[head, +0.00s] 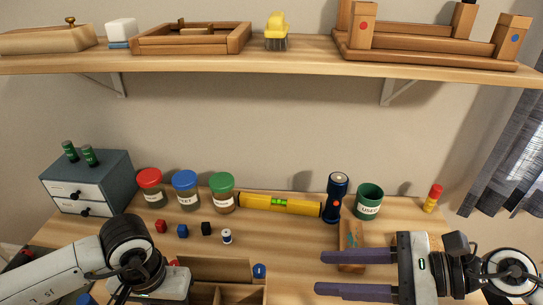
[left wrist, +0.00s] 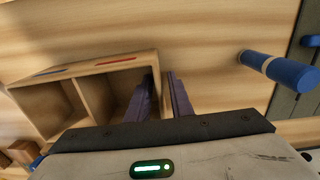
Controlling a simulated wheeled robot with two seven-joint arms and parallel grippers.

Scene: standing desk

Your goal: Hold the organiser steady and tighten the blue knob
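The wooden organiser (head: 262,297) stands at the bottom middle of the head view, its near part cut off. Its open compartments show in the left wrist view (left wrist: 125,66). The blue knob (head: 259,270) stands upright at its far right corner. My left gripper (left wrist: 164,98) has one finger inside the organiser and one outside, close together on its side wall. In the head view its fingertips are out of frame. My right gripper (head: 330,273) is open and empty, right of the knob, fingers pointing left.
A wooden block (head: 351,260) lies behind my right gripper's fingers. Small cubes (head: 182,231) and a small white-and-blue cylinder (head: 227,236) lie behind the organiser. Jars, a yellow level (head: 280,203), a torch (head: 335,198) and a green cup (head: 369,202) line the back. A blue cylinder (left wrist: 290,72) lies beyond my left gripper.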

